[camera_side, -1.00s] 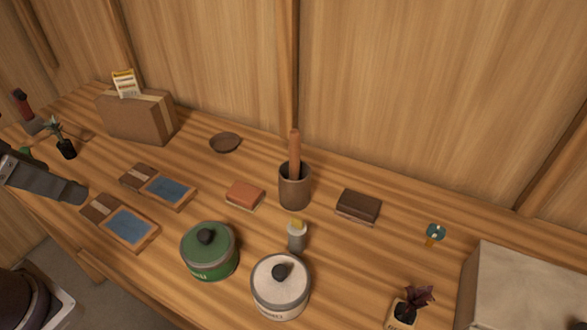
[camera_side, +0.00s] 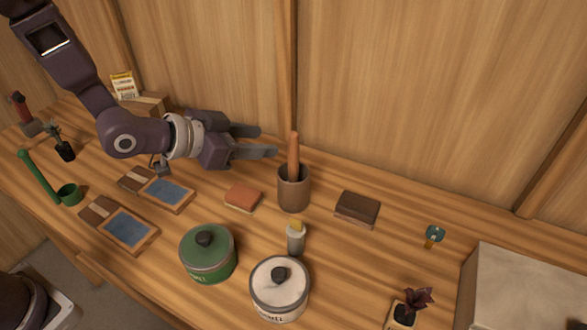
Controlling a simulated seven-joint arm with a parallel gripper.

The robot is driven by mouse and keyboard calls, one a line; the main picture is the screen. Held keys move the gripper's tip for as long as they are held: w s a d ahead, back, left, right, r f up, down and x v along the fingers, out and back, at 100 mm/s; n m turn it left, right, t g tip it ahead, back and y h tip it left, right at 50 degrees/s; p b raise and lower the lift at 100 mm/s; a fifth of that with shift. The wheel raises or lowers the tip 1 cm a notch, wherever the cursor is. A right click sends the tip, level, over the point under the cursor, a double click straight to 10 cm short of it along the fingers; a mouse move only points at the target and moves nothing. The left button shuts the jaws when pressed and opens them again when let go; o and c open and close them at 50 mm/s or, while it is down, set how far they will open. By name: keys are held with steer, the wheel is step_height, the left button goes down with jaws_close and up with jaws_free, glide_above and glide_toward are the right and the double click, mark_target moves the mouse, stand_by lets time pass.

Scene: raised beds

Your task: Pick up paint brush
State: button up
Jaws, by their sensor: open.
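A reddish-brown wooden handle (camera_side: 294,155) stands upright in a dark round cup (camera_side: 294,192) in the middle of the table. It may be the paint brush, but its lower end is hidden in the cup, so I cannot tell. No bristles show clearly anywhere. My gripper (camera_side: 268,141) is open and roughly level, its two fingers pointing right toward the handle. The fingertips are just left of the handle in the picture, and nothing shows between them. The exact gap in depth is unclear.
Near the cup are an orange block (camera_side: 243,198), a dark brown block (camera_side: 358,209) and a small yellow-topped bottle (camera_side: 297,240). A green lidded pot (camera_side: 208,255) and a white one (camera_side: 280,290) stand in front. A cardboard box (camera_side: 152,105) is partly behind my arm.

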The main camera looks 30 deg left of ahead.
mark_target(293, 164)
steer(key=d+f+h, duration=0.1)
steer(key=d+f, duration=0.1)
steer(key=d+f+t+h, duration=0.1)
steer(key=d+f+h, duration=0.1)
steer(key=shift+w+d+f, duration=0.15)
steer(key=shift+d+f, duration=0.1)
steer(key=shift+d, duration=0.15)
steer(key=x, duration=0.6)
steer(key=shift+w+a+f, duration=0.2)
steer(key=shift+w+f, duration=0.05)
steer(key=shift+w, duration=0.3)
jaws_close()
